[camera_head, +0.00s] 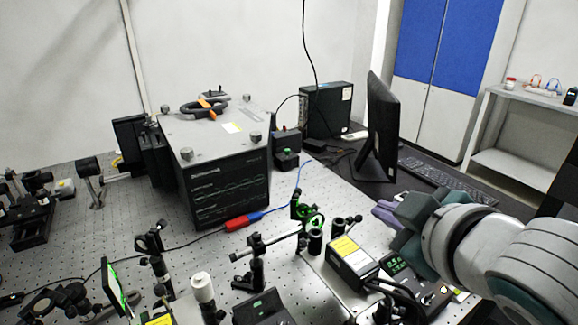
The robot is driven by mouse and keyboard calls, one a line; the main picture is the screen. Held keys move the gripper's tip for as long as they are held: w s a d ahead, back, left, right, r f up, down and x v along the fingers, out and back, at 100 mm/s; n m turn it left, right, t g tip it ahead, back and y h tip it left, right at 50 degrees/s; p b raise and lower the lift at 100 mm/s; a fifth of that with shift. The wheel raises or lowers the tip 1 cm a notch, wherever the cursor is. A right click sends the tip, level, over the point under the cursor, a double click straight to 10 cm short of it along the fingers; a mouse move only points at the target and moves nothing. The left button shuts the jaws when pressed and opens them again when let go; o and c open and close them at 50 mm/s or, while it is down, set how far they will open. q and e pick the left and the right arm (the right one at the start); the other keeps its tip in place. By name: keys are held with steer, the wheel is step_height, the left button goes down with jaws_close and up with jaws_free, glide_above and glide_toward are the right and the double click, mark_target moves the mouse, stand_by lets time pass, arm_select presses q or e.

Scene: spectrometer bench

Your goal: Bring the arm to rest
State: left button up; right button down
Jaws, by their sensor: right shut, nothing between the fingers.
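My right gripper (385,211) comes in from the right edge at the end of my right arm. Its purple-grey fingers are shut, with nothing between them. It is above the right side of the optical bench, just past a black box with a yellow label (350,262) and left of the desk with the keyboard. No object is held. My left gripper is not in view.
A large spectrometer box (225,180) stands at the centre left of the perforated bench (120,225). A monitor (380,125) and keyboard (440,178) are behind the gripper.

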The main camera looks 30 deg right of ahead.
steer(key=shift+s+a+r, duration=0.1)
steer(key=shift+s+r, duration=0.15)
steer(key=shift+s, duration=0.15)
